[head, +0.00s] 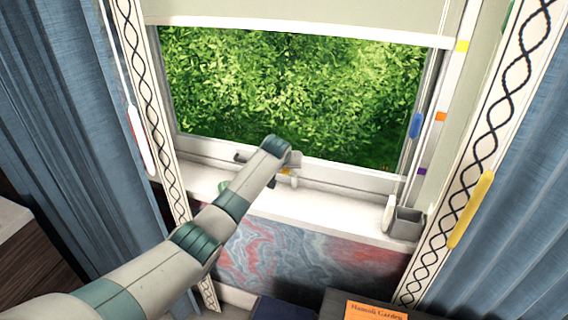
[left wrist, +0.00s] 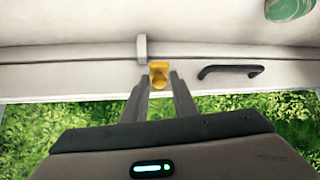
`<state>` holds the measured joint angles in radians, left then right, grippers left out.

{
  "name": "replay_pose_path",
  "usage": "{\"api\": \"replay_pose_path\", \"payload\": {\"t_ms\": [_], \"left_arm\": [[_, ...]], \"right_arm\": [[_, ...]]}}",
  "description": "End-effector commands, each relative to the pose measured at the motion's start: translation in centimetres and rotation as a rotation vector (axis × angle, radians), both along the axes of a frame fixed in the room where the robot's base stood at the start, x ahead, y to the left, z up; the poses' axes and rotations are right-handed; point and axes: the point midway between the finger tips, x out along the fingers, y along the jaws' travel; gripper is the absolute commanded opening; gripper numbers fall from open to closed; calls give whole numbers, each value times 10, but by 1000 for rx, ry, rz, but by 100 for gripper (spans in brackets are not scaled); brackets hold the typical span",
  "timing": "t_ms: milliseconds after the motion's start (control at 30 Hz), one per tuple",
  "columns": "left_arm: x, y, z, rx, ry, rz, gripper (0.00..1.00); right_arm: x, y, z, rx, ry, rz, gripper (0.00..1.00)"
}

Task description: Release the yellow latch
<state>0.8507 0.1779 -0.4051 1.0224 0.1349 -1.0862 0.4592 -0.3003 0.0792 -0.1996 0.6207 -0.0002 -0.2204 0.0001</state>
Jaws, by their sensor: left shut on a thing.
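The yellow latch (left wrist: 158,75) is on the white window frame in the left wrist view. In the head view only a small yellow bit of the latch (head: 286,171) shows beside my gripper. My left gripper (left wrist: 161,80) is at the latch, with its two dark fingers on either side of it and shut on it. In the head view my left gripper (head: 294,175) is at the bottom rail of the window, partly hidden by my arm. My right gripper is in neither view.
A dark handle (left wrist: 230,71) is on the frame beside the latch, and a small pale block (left wrist: 141,47) is close by. A green item (head: 222,187) sits on the sill. A grey open box (head: 405,224) stands at the sill's right end. Blue curtains hang at both sides.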

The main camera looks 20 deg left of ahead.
Motion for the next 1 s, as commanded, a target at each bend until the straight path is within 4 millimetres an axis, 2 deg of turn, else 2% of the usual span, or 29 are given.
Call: {"api": "replay_pose_path", "payload": {"t_ms": [300,867,900,1000], "left_arm": [[6,-3,7,1,120,-2,3],[7,-2,7,2,146,-2,3],[7,-2,7,2,146,-2,35],[7,-2,7,3,146,-1,36]], "right_arm": [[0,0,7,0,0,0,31],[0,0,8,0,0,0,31],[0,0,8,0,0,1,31],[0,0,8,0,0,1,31]]}}
